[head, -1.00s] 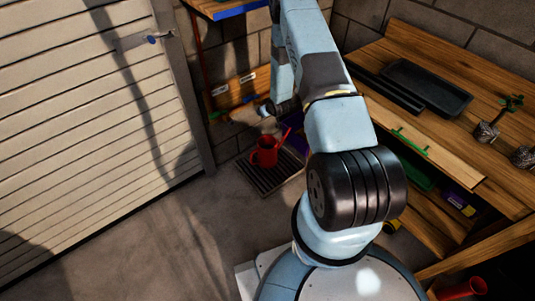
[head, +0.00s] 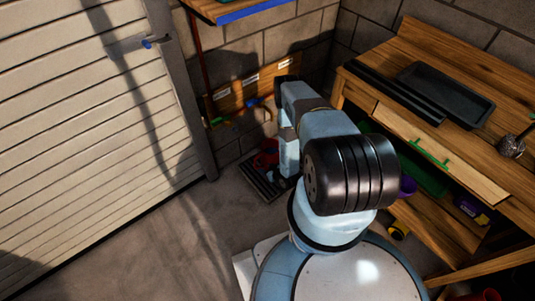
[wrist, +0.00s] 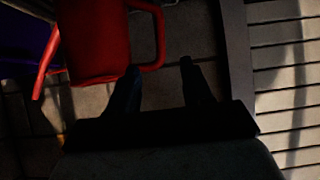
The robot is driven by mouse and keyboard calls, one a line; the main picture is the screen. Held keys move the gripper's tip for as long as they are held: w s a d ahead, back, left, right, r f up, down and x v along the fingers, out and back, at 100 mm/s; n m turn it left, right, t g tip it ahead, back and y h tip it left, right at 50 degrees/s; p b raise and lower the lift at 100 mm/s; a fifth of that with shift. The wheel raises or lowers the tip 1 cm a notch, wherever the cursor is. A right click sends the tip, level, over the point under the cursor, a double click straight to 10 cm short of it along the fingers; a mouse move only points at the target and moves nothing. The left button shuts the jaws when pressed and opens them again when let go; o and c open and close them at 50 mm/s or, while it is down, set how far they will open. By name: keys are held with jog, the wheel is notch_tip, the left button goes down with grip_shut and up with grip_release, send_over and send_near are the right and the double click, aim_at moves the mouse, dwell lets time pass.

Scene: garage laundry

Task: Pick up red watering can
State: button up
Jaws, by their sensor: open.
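The red watering can (head: 267,153) stands on a dark slatted grate (head: 258,181) on the floor, partly hidden behind my arm in the head view. In the wrist view the red watering can (wrist: 95,40) fills the upper left, with its handle loop to the right and its thin spout to the left. My gripper (wrist: 160,75) is open, its two dark fingers pointing toward the can. The left fingertip is close to the can's base, below the handle; the right finger is clear of it. Whether the left finger touches the can I cannot tell. Nothing is between the fingers.
A pale slatted door (head: 80,120) stands at the left. A shelf (head: 235,10) hangs above the grate. The floor at the lower left is clear.

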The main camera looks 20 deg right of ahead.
aim_at(255, 163)
jog(key=x, duration=0.8)
jog(key=shift+a+f, duration=0.25)
jog(key=shift+f, duration=0.05)
jog(key=shift+x, duration=2.8)
jog(key=shift+d, duration=0.15)
grip_shut()
jog(key=shift+w, duration=0.1)
jog(key=shift+w+r, duration=0.1)
